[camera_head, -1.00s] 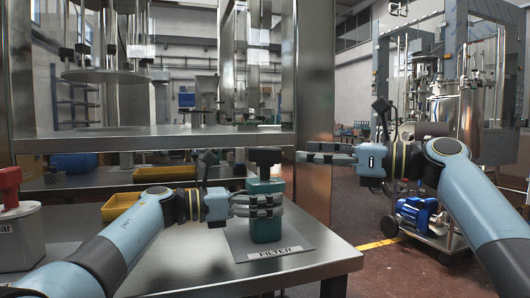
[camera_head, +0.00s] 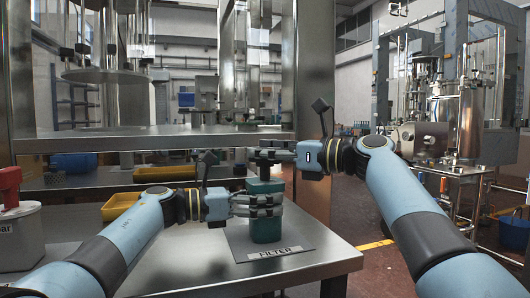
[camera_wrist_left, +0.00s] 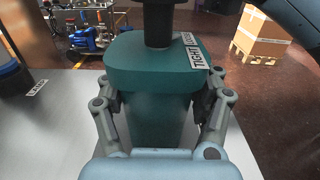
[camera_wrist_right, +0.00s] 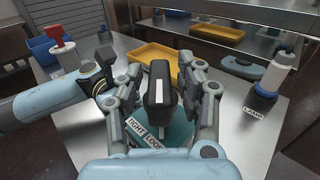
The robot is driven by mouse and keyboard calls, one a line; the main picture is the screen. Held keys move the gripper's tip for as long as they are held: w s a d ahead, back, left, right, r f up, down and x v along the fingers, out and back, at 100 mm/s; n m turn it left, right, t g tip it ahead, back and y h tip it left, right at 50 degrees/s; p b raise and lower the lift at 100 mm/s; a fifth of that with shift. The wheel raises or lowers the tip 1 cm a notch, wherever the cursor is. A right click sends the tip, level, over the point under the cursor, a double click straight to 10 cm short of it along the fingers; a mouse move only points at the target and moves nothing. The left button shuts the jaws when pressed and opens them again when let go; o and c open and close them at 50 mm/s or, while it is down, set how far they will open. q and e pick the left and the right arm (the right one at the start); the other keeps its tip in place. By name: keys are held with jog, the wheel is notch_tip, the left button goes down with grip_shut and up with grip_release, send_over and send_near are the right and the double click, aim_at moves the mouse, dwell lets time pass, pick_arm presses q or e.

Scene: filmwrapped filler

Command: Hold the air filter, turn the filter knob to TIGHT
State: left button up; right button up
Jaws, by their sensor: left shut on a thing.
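The air filter (camera_head: 266,228) is a teal canister upright on a grey mat (camera_head: 240,243) labelled FILTER. My left gripper (camera_head: 262,206) is shut on its body from the left; in the left wrist view its fingers (camera_wrist_left: 160,108) clasp both sides. The black filter knob (camera_wrist_right: 161,90) is on top, with a white stripe along it. TIGHT (camera_wrist_right: 135,130) and LOOSE (camera_wrist_right: 153,143) labels are on the teal lid beside it. My right gripper (camera_wrist_right: 163,80) is open, with one finger on each side of the knob and small gaps visible. In the head view the right fingers (camera_head: 273,154) partly hide the knob.
A yellow tray (camera_head: 118,206) lies behind my left arm. A grey container with a red top (camera_head: 12,190) stands at the far left. A steel shelf (camera_head: 150,140) runs behind the filter. A white-topped bottle (camera_wrist_right: 277,75) is on the table in the right wrist view.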

grip_shut()
jog(key=shift+s+a+m+t+h, duration=0.1)
jog(key=shift+m+t+h, duration=0.8)
jog(key=shift+t, duration=0.4)
jog(key=shift+m+t+h, duration=0.4)
jog(key=shift+m+t, duration=0.2)
jog(key=shift+o, duration=1.2)
grip_release()
jog(key=v, duration=1.2)
